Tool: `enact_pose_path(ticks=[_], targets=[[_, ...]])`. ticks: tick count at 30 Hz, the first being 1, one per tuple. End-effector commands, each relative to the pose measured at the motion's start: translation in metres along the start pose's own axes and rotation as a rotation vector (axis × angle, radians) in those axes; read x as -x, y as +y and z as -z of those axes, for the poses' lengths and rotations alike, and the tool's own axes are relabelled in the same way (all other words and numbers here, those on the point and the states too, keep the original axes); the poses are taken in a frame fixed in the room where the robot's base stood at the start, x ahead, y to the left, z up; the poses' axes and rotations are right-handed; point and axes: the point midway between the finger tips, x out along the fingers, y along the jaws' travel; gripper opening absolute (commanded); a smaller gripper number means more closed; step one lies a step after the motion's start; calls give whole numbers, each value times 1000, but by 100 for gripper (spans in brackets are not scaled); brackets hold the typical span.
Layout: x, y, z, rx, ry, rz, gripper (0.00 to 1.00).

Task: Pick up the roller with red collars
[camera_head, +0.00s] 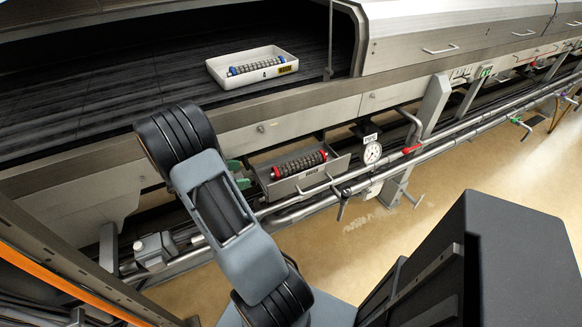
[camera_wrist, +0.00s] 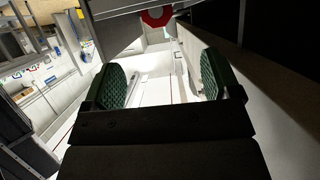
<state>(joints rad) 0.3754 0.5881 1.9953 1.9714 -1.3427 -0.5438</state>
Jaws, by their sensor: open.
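The roller with red collars (camera_head: 300,164) lies in a small grey metal tray (camera_head: 285,190) below the machine's front edge in the head view. Its body is dark and ribbed, with red collars near both ends. My gripper (camera_head: 239,174) is just left of this tray, partly hidden behind my arm. In the wrist view my gripper (camera_wrist: 163,80) is open, with two green textured pads apart and nothing visible held between them. A red round shape (camera_wrist: 157,17) is cut off at the top of that view; I cannot tell whether it is a collar.
A white tray (camera_head: 223,76) with a blue-collared roller (camera_head: 257,65) sits on the dark bed above. Pipes (camera_head: 330,184), a gauge (camera_head: 372,152) and a red-handled valve (camera_head: 411,149) are right of the metal tray. Tan floor (camera_head: 450,180) is open in front.

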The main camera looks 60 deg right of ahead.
Motion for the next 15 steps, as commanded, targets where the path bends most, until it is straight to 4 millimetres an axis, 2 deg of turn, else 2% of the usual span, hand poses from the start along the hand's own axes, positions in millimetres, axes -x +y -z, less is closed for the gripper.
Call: enact_pose_path(ticks=[9,15], targets=[[-61,8,0,-1,13,-45,83],[-84,8,1,0,12,-43,83]])
